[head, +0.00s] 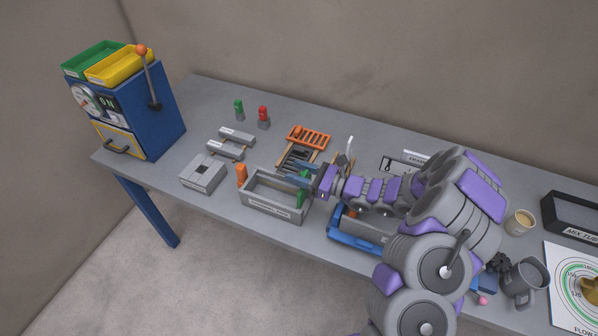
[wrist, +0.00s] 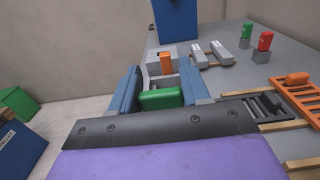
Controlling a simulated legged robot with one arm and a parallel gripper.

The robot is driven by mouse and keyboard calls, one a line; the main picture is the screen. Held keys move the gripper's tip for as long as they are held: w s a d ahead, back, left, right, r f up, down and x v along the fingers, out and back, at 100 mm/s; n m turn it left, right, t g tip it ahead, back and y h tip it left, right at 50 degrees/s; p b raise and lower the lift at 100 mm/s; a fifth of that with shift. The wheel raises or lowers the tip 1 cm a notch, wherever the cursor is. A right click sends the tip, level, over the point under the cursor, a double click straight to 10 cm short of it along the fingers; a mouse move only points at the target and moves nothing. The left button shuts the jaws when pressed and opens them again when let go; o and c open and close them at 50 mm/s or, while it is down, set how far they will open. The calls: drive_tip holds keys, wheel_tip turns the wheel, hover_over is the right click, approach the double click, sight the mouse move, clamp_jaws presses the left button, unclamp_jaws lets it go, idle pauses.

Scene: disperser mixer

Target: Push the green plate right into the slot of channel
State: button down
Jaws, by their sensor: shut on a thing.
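The channel (head: 277,209) is a grey open-topped box with a label on its front, on the table. The green plate (head: 302,192) stands upright at the channel's right end. My gripper (head: 303,172) reaches in from the right and is shut on the green plate, which shows between the blue fingers in the wrist view (wrist: 161,99). An orange piece (head: 241,175) stands at the channel's left end; it also shows ahead in the wrist view (wrist: 166,64). The plate's lower edge and the slot are hidden, so I cannot tell how they meet.
A grey block with a square hole (head: 203,173) lies left of the channel. Behind are an orange rack (head: 309,137), two grey bars (head: 237,135), and green (head: 239,109) and red (head: 264,115) pegs. A blue tray (head: 345,235) is right of the channel, below my arm.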

drive_tip(key=shift+f+b, duration=0.6)
drive_tip(key=shift+f, duration=0.95)
